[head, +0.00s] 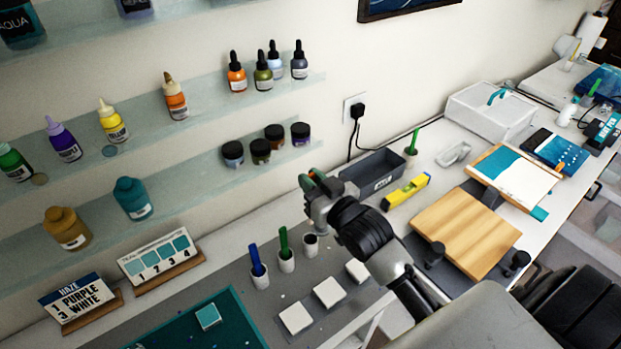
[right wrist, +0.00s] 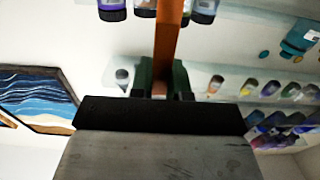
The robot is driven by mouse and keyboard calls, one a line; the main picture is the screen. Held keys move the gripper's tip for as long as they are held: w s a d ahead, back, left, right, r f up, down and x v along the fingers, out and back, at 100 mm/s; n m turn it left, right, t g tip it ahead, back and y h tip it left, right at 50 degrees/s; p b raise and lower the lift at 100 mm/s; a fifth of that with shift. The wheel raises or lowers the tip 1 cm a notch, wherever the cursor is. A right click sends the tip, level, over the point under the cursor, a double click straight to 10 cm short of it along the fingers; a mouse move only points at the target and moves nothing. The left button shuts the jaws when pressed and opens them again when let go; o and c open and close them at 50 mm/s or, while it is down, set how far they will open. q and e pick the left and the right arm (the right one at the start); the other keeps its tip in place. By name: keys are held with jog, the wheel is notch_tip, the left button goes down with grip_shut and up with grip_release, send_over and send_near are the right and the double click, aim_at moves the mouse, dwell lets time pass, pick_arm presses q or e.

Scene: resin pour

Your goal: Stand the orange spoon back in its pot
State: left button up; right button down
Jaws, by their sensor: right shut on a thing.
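My right gripper (head: 309,188) is shut on the orange spoon (right wrist: 166,48), whose orange shaft stands between the green fingers in the right wrist view. In the head view the spoon is mostly hidden by the gripper. The gripper is in the air, above and behind a white pot (head: 310,246) with a dark opening and no spoon in it. Beside that pot, to the left, stand a pot with a green spoon (head: 284,240) and a pot with a blue spoon (head: 256,260). My left gripper is not in view.
White tiles (head: 330,292) lie in front of the pots on a grey mat (head: 230,283). A dark bin (head: 373,175), a yellow level (head: 406,191) and a wooden board (head: 466,232) lie to the right. Glass shelves (head: 205,98) with bottles line the wall.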

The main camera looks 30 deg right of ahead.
jog(key=shift+w+f+b, duration=0.1)
jog(key=shift+f+b, duration=0.2)
jog(key=shift+f, duration=0.35)
notch_tip(320, 180, down, 2)
jog(key=shift+f+b, duration=0.1)
jog(key=shift+b, duration=0.9)
jog(key=shift+f+b, duration=0.25)
jog(key=shift+b, duration=0.1)
jog(key=shift+f+b, duration=0.9)
jog(key=shift+f, duration=0.4)
jog(key=shift+f+b, duration=1)
jog(key=shift+f, duration=0.65)
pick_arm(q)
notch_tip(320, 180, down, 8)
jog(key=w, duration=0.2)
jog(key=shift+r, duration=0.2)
